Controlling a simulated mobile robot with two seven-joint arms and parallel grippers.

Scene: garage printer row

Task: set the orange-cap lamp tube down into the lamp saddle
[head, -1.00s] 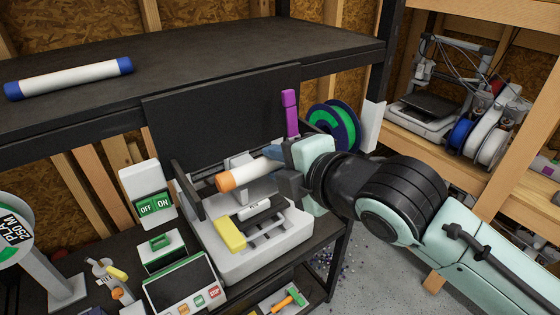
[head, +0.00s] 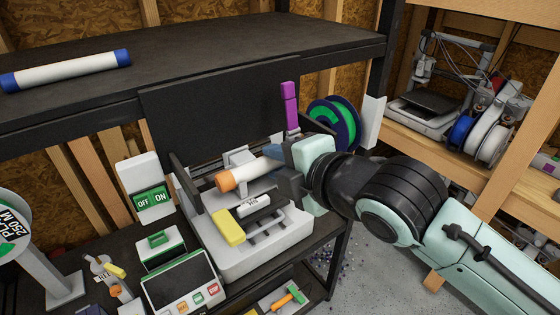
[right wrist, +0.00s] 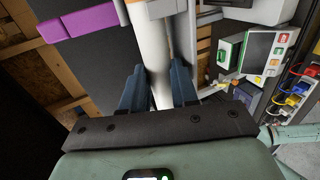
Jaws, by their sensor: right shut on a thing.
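The orange-cap lamp tube (head: 252,172) is white with an orange end that points left in the head view. My right gripper (head: 288,172) is shut on its right part and holds it roughly level above the white machine. In the right wrist view, the tube (right wrist: 152,55) runs between the dark fingers of my right gripper (right wrist: 160,88). A pale grey bracket, which looks like the lamp saddle (head: 238,157), shows just behind and above the tube in the head view. The tube hides its lower part, and I cannot tell whether they touch. My left gripper is not in view.
A blue-capped tube (head: 66,71) lies on the upper black shelf (head: 220,50). A dark upright panel (head: 215,110) stands behind the machine (head: 258,245). A purple piece (head: 289,105) and a green spool (head: 325,118) are close to my right gripper. An OFF/ON switch box (head: 150,190) stands left.

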